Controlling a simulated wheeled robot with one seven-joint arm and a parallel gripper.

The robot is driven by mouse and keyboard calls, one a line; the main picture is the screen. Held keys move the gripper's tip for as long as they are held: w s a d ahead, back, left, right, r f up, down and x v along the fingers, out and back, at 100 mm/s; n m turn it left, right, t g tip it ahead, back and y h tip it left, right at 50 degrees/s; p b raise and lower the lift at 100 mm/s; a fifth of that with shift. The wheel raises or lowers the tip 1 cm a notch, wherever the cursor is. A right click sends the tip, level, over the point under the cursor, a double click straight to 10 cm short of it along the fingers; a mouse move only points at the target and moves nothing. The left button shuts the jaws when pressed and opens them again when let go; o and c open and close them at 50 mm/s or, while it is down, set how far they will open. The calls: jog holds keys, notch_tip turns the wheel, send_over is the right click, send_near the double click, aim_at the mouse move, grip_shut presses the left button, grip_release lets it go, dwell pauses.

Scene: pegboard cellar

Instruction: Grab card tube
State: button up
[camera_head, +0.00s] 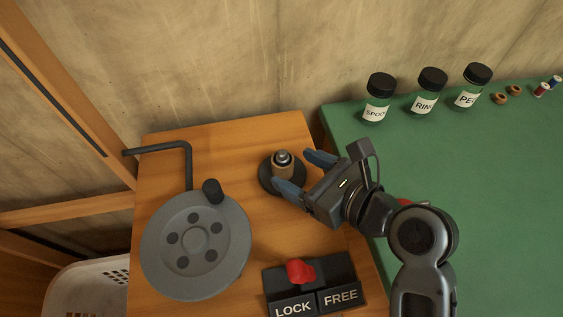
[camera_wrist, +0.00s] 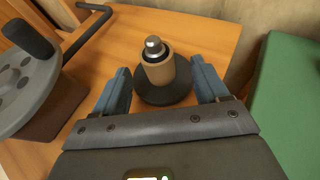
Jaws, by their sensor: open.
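The card tube (camera_head: 283,170) is a short tan cylinder standing upright around a metal spindle on a round dark base, on the wooden table. In the wrist view the tube (camera_wrist: 158,70) sits ahead of my gripper, with the metal spindle tip (camera_wrist: 154,46) rising out of its top. My gripper (camera_head: 304,172) is open, its two blue fingers pointing at the tube from the right. In the wrist view my gripper (camera_wrist: 162,88) has one finger on each side of the dark base. I cannot tell whether either finger touches the tube.
A grey crank wheel (camera_head: 196,240) with an upright knob stands left of the spindle. A LOCK/FREE switch box (camera_head: 312,284) with a red lever is at the front. A green surface (camera_head: 450,180) at right holds labelled jars (camera_head: 424,92) and small spools (camera_head: 541,89). A white basket (camera_head: 88,288) is lower left.

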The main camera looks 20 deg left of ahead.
aim_at(291, 168)
jog(key=x, duration=0.4)
jog(key=shift+a, duration=0.15)
jog(key=c, duration=1)
